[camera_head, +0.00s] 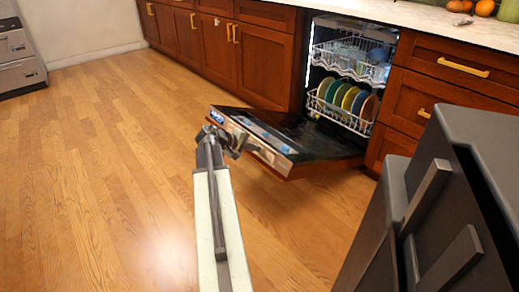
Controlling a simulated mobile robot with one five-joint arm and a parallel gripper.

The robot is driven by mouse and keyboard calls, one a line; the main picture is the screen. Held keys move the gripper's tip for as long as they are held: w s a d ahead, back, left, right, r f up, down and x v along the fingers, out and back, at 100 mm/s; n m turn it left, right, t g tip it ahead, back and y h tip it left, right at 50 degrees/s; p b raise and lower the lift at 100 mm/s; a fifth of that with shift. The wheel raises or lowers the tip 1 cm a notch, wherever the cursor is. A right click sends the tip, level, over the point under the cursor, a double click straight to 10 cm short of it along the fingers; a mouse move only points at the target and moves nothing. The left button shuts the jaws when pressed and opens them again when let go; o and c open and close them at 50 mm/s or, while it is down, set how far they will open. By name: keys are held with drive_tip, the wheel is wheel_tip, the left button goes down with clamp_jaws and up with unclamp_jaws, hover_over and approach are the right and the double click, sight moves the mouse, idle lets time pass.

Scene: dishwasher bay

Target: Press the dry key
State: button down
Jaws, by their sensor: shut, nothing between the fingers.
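The dishwasher door (325,152) is folded down and open, reaching out over the floor. Its front edge carries a control strip with small lit displays at the left corner (217,117). The separate keys, the dry key among them, are too small to tell apart. My gripper (236,143) is at the end of my arm, at the door's near left edge, close to the control strip. It is shut and holds nothing. Whether it touches the door cannot be told, and it hides part of the edge.
The lower rack (345,117) holds several coloured plates, and an upper rack (350,66) sits above it. Wooden cabinets (264,62) flank the dishwasher. A dark grey unit with handles (480,150) fills the right foreground. The floor (90,170) at left is clear.

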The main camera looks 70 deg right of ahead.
drive_tip(key=shift+d+f, duration=0.1)
drive_tip(key=f+p+v, duration=0.1)
drive_tip(key=p+v, duration=0.1)
drive_tip(key=v, duration=0.4)
drive_tip(key=shift+a, duration=0.3)
drive_tip(key=shift+w, duration=0.1)
idle(0.7)
